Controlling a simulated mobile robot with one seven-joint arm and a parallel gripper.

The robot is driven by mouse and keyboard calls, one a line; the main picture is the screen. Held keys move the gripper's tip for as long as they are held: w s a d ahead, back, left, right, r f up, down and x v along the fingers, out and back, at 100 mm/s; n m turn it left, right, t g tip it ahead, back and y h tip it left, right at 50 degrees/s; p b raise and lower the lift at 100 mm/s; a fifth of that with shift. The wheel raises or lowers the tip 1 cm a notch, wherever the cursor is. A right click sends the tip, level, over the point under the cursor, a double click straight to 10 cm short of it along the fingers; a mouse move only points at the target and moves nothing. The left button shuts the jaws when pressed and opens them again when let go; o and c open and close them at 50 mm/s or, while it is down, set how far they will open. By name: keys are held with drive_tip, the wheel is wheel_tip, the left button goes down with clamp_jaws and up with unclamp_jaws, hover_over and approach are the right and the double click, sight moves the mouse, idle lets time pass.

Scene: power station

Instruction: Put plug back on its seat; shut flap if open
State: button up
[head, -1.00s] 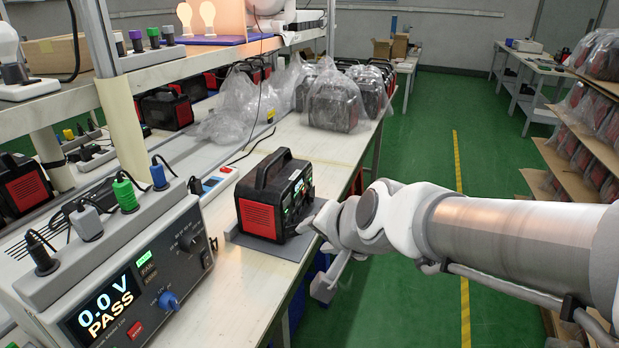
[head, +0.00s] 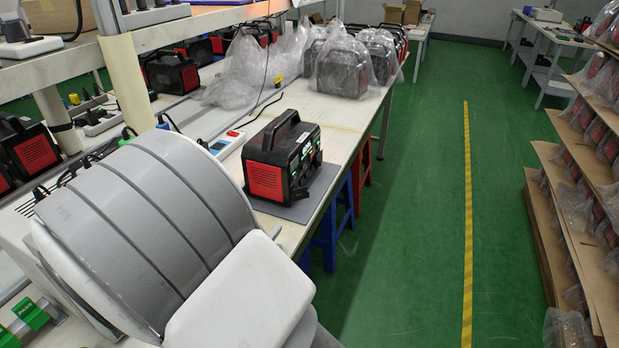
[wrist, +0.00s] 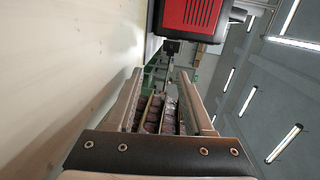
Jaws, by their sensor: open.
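The black and red power station (head: 285,160) stands upright on a grey mat (head: 285,213) near the bench edge, handle on top. Its right side carries small lit ports. The power station's red side (wrist: 192,14) also shows at the top of the wrist view. My gripper (wrist: 160,82) is open, with nothing between its fingers, apart from the power station. A small dark block (wrist: 171,47) shows beyond the fingertips; I cannot tell whether it is the plug.
My grey arm fills the lower left of the head view and hides the tester. Bagged units (head: 342,68) stand farther back. The green floor (head: 410,230) right of the bench is clear.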

sight(308, 196)
drive_tip(key=shift+s+m+t+h, duration=0.3)
drive_tip(key=shift+s+t+h, duration=0.3)
drive_tip(key=shift+s, duration=0.4)
drive_tip(key=b+x, duration=0.3)
drive_tip(key=x, duration=1.4)
drive_tip(key=shift+w+d+r, duration=0.1)
drive_tip(key=shift+w, duration=0.05)
clamp_jaws()
